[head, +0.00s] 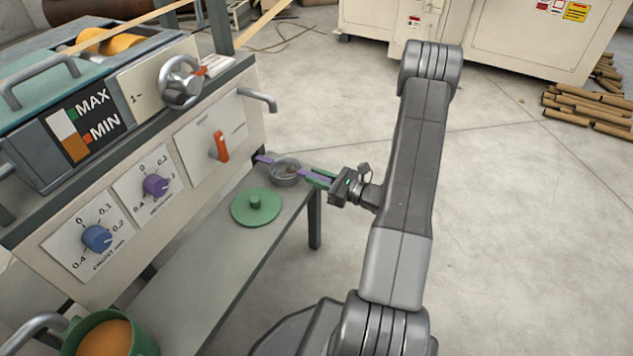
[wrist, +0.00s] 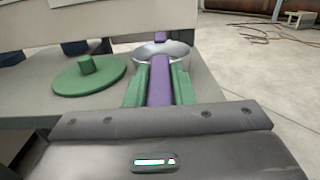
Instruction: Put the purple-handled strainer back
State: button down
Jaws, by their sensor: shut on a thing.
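The purple-handled strainer (head: 285,172) has a round metal bowl and is over the far end of the grey shelf (head: 215,277). My gripper (head: 322,180) is shut on its purple handle from the right. In the wrist view the handle (wrist: 159,88) runs between the green fingers (wrist: 157,87), with the metal bowl (wrist: 163,52) beyond them. A short purple tab shows on the bowl's far side, close to the machine's front. I cannot tell whether the bowl touches the shelf.
A green lid (head: 256,208) with a knob lies on the shelf left of the strainer. A green pot (head: 105,335) of orange stuff stands at the near end. The machine panel (head: 120,215) with knobs rises behind the shelf.

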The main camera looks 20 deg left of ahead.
jog(key=shift+a+f, duration=0.15)
jog(key=shift+f, duration=0.2)
jog(key=shift+r, duration=0.15)
jog(key=shift+f, duration=0.2)
jog(key=c, duration=1.3)
grip_release()
jog(key=shift+o, duration=0.2)
